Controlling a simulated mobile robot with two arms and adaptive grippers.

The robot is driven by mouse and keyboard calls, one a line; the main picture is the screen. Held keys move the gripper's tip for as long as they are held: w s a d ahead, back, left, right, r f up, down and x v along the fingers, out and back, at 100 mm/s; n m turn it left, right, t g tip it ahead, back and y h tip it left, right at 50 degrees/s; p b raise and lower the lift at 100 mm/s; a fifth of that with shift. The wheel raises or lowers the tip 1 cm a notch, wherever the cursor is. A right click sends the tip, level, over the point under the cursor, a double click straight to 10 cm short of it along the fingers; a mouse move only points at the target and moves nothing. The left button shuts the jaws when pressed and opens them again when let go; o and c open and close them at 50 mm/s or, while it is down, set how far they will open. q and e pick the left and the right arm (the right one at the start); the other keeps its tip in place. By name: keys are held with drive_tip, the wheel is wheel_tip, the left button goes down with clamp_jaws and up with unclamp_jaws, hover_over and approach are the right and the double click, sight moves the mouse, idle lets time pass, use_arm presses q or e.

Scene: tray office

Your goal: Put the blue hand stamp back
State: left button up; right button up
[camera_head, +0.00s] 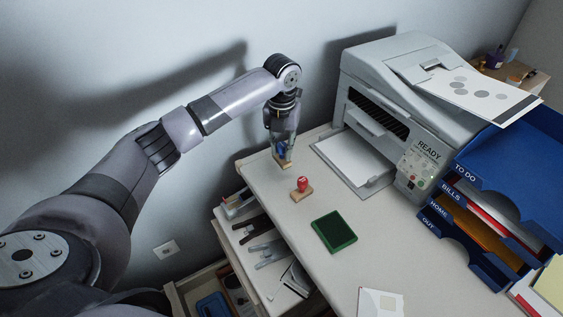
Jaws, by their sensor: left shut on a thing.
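The blue hand stamp (282,157) has a blue handle and a wooden base. My left gripper (281,146) is shut on it at the far left corner of the desk. The fingers partly hide the handle. I cannot tell whether the base touches the desk top. My right gripper is not in view.
A red-handled stamp (302,188) stands close by on the desk (282,205). A green ink pad (334,231) lies nearer. A printer (405,100) and labelled blue trays (505,180) stand to the right. Open drawers (262,255) with tools are below the left edge.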

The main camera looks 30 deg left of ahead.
sight(282, 157)
use_arm(q)
wheel_tip(282, 157, down, 2)
drive_tip(key=shift+f, duration=0.2)
wheel_tip(282, 157, down, 3)
drive_tip(key=shift+f, duration=0.35)
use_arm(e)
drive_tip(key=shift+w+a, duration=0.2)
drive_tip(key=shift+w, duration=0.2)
use_arm(q)
drive_tip(key=shift+f, duration=0.15)
drive_tip(key=o, duration=0.9)
